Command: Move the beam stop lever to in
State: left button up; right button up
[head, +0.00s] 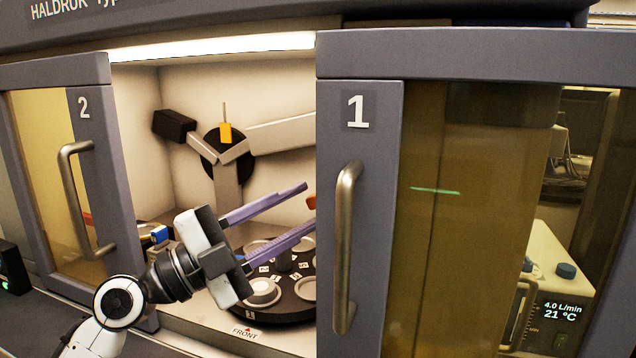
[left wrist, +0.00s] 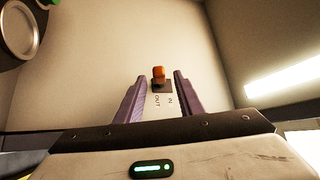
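The beam stop lever (left wrist: 158,74) has an orange knob and stands on a small plate (left wrist: 164,100) marked OUT and IN. In the left wrist view the knob looks nearer the OUT side. In the head view an orange tip (head: 311,203), seemingly the same lever, shows at the edge of door 1, with the rest hidden. My left gripper (head: 305,208) is open and empty inside the cabinet. Its purple fingers (left wrist: 158,88) point towards the lever and appear either side of it in the wrist view; contact cannot be told. My right gripper is not in view.
Sliding door 1 (head: 360,231) covers the right of the cabinet; door 2 (head: 105,180) stands at the left. A round sample carousel (head: 270,307) lies below my gripper. A black hub with arms and a yellow piece (head: 226,132) is on the back wall.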

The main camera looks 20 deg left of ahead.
aim_at(310, 204)
pick_arm(q)
jog(key=shift+p+x, duration=0.7)
jog(key=shift+x, duration=1.25)
grip_shut()
